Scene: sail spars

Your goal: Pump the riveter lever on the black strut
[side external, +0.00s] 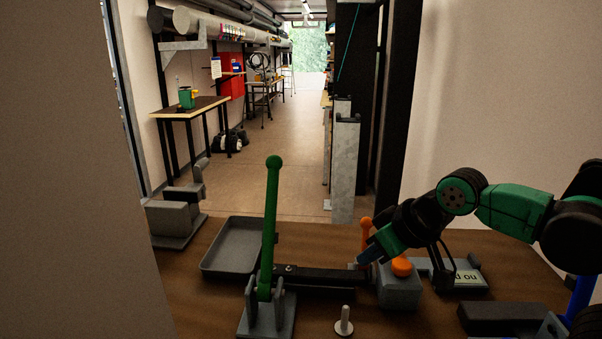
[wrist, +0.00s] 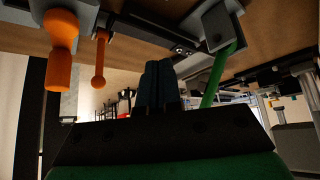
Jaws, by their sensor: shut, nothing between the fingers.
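A long green lever (side external: 270,220) with a ball end stands nearly upright from a grey bracketed base (side external: 256,323). The black strut (side external: 320,275) lies along the table from this base toward the grey box on the right. The lever also shows in the wrist view (wrist: 219,76), with the strut (wrist: 150,30) beside it. My gripper (side external: 366,257) is low over the strut's right end, well right of the lever and apart from it. Its fingers (wrist: 158,75) are together and empty. I cannot tell whether the fingertips touch anything.
A grey box with an orange knob (side external: 402,267) sits under my wrist, with an orange lever (side external: 366,233) just behind. A grey tray (side external: 206,262) is left of the strut. A silver pin (side external: 344,321) stands in front. A grey clamp-like fixture (side external: 172,222) is far left.

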